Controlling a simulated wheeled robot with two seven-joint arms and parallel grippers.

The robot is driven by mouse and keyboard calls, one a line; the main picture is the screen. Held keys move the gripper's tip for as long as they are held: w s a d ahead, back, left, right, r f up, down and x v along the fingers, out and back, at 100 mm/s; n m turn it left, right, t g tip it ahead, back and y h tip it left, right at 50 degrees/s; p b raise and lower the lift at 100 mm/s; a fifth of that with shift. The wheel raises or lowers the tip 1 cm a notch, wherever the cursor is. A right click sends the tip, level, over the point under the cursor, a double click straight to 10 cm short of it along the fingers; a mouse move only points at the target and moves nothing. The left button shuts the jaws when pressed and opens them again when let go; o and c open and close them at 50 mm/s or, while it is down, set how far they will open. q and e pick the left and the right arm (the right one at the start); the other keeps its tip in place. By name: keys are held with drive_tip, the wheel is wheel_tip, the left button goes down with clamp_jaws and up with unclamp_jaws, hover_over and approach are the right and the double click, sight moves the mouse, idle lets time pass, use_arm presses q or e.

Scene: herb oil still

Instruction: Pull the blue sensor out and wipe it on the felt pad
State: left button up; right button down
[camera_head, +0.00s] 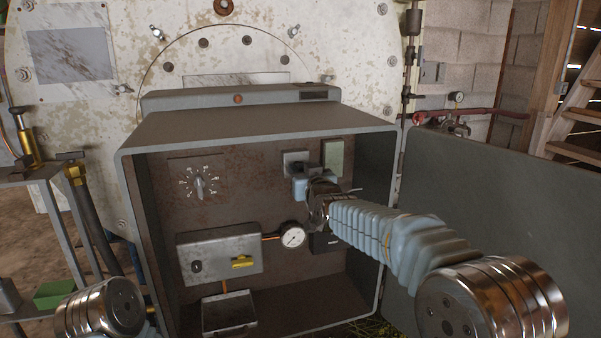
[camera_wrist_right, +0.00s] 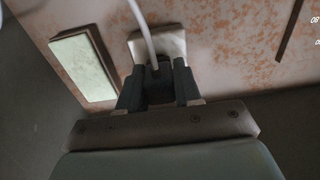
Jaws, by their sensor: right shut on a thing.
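My right gripper (camera_head: 304,188) reaches into the open grey box at the upper right of its back panel. In the right wrist view, the gripper (camera_wrist_right: 159,78) is shut on a small dark block, the sensor (camera_wrist_right: 158,88), with a pale cable rising from it. Its blue is hard to make out in this shade. A whitish square plate (camera_wrist_right: 172,45) is right behind it; whether the sensor is still seated there cannot be told. The pale green felt pad (camera_wrist_right: 82,66) is to the left in the right wrist view and right of the plate in the head view (camera_head: 333,155). My left gripper is out of view.
The box (camera_head: 262,124) has side walls and an open door (camera_head: 500,200) on the right. A tray (camera_head: 228,315) is below.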

drive_tip(key=shift+b+v, duration=0.65)
drive_tip(key=shift+v, duration=0.25)
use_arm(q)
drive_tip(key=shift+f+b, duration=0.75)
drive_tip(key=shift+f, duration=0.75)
use_arm(e)
drive_tip(key=shift+v, duration=1.55)
